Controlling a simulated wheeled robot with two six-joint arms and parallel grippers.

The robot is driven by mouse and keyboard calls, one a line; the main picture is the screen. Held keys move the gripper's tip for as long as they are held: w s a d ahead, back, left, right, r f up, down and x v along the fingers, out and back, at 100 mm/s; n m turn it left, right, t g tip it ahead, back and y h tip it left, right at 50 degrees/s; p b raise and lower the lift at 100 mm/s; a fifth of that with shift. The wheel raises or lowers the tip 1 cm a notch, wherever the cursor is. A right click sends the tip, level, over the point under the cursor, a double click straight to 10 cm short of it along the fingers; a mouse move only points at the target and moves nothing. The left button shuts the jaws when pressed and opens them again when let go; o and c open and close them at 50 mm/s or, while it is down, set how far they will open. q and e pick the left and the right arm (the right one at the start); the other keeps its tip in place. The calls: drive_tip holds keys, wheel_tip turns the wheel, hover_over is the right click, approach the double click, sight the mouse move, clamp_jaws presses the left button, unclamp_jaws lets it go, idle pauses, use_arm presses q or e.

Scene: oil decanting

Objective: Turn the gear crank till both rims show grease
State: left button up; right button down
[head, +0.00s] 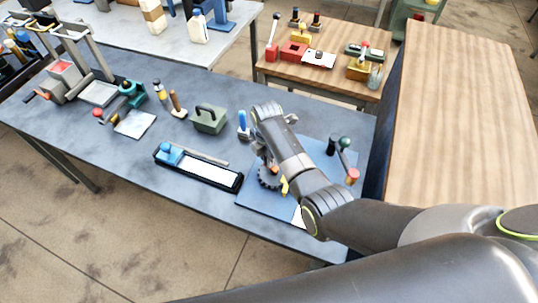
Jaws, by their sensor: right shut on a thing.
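A dark toothed gear (267,178) stands on a blue base plate (256,201) at the right end of the grey bench. My right arm reaches over the plate from the lower right and covers much of it. My right gripper (265,158) is low beside the gear, mostly hidden by my wrist. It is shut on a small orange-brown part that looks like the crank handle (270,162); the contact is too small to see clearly. A yellow piece (284,186) sits by the gear. Grease on the rims cannot be made out. My left gripper is out of view.
A lever with green and red knobs (352,176) stands just right of my arm. A black tray with a blue block (198,168) lies left of the plate. A green box (208,119) and blue-handled tool (243,126) stand behind. A wooden cabinet (460,110) rises at right.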

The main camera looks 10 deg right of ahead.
drive_tip(key=shift+s+a+n, duration=0.15)
drive_tip(key=shift+n, duration=0.6)
drive_tip(key=shift+s+a+n, duration=0.15)
drive_tip(key=shift+n, duration=0.6)
drive_tip(key=c, duration=1.2)
unclamp_jaws()
drive_tip(key=shift+c, duration=0.2)
